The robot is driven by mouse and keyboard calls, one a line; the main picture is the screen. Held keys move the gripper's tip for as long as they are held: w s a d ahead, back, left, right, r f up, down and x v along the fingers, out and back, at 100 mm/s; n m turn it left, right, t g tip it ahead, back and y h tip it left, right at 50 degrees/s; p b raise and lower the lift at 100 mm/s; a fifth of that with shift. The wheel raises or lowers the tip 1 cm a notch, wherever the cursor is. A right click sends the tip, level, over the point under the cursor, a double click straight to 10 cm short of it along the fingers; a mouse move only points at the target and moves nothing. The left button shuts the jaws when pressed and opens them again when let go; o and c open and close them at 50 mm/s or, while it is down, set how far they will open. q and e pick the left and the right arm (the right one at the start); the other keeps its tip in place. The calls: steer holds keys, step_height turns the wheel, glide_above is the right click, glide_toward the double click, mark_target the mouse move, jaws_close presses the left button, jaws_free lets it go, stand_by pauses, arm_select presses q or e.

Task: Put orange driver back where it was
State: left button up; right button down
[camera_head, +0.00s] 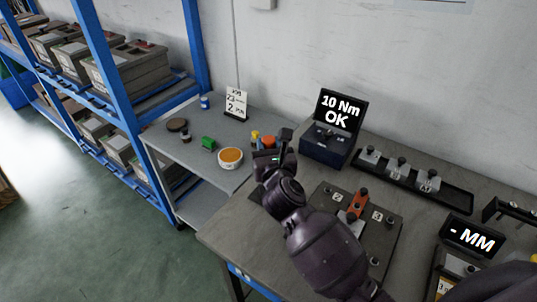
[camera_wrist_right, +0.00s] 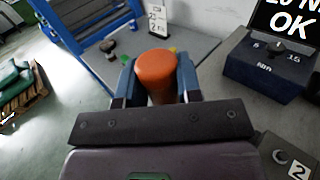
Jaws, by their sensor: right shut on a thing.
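The orange driver (camera_wrist_right: 156,72) shows its round orange top in the right wrist view, between the two fingers of my right gripper (camera_wrist_right: 157,84). The gripper is shut on it. In the head view my right gripper (camera_head: 270,152) is at the left end of the workbench, near the grey side table, and a small patch of the driver's orange top (camera_head: 268,141) shows there. The driver's lower part is hidden by the gripper, so I cannot tell whether it touches anything below. My left gripper is not in view.
A dark blue box (camera_head: 325,150) with a "10 Nm OK" screen stands right of the gripper. A fixture plate (camera_head: 382,232) with an orange part (camera_head: 358,204) lies nearer. The side table (camera_head: 200,175) holds an orange-topped round tub (camera_head: 230,157) and a green block (camera_head: 208,143).

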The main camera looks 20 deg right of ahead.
steer(key=shift+f, duration=1.2)
steer(key=shift+f+b, duration=0.2)
steer(key=shift+b, duration=0.15)
steer(key=c, duration=0.8)
jaws_free()
steer(key=shift+r, duration=0.1)
steer(key=shift+s, duration=0.15)
steer(key=s, duration=0.4)
steer(key=s+a, duration=0.1)
steer(key=s, duration=0.6)
steer(key=shift+s+a+r, duration=0.1)
steer(key=shift+s+a, duration=0.15)
steer(key=shift+s, duration=0.1)
